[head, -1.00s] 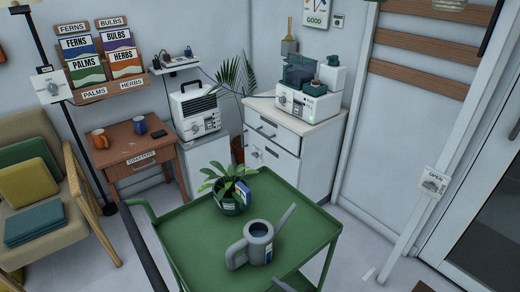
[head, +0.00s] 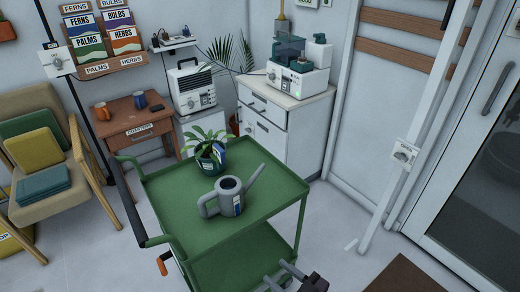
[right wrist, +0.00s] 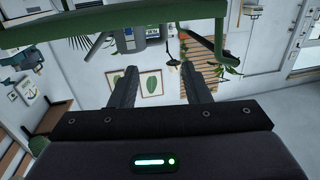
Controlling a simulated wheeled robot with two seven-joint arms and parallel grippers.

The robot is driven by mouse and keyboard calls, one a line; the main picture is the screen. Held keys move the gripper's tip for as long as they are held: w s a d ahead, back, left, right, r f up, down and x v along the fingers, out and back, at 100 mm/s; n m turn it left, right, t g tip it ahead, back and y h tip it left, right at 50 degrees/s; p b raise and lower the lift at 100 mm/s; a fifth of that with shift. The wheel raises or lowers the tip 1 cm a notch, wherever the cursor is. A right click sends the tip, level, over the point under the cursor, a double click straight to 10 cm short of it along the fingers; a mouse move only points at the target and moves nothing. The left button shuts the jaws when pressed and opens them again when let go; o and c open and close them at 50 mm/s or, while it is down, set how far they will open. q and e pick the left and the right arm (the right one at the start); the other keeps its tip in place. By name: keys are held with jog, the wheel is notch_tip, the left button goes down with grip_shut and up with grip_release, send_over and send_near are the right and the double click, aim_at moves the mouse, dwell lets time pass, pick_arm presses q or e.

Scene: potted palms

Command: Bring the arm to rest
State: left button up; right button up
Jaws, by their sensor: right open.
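My right gripper (head: 277,274) shows at the bottom of the head view, in front of the green cart's (head: 270,205) near right side. Its fingers are apart with nothing between them. In the right wrist view, the two dark fingers of my right gripper (right wrist: 160,85) also stand apart and empty. My left gripper is in neither view. On the cart's top stand a grey watering can (head: 229,197) and a potted leafy plant (head: 210,160), both upright and clear of my right gripper.
A black handle bar (head: 132,200) runs along the cart's left side. An armchair (head: 60,150) is at left.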

jog(key=s+d+f+m+g+h, duration=0.1)
jog(key=s+d+f+m+h, duration=0.2)
jog(key=f, duration=0.6)
jog(key=s+d+f+g+h, duration=0.2)
jog(key=d+f+h, duration=0.15)
jog(key=f, duration=0.65)
jog(key=s+d+f+m+g+h, duration=0.15)
jog(key=d+f, duration=0.25)
jog(key=f, duration=0.5)
jog(key=s+d+f+g+h, duration=0.1)
jog(key=s+f, duration=0.3)
jog(key=s, duration=0.4)
jog(key=s+d+f+m+g+h, duration=0.1)
jog(key=s+d+f+g+h, duration=0.1)
jog(key=s+f, duration=0.3)
jog(key=s+d+f+m+g+h, duration=0.1)
jog(key=s+d+f+g, duration=0.2)
jog(key=s, duration=0.8)
notch_tip(320, 180, down, 2)
jog(key=shift+s+d+f+g+h+p, duration=0.25)
jog(key=shift+s+d+g+h+p, duration=0.05)
jog(key=shift+d+g+h+p, duration=0.15)
jog(key=shift+m, duration=0.25)
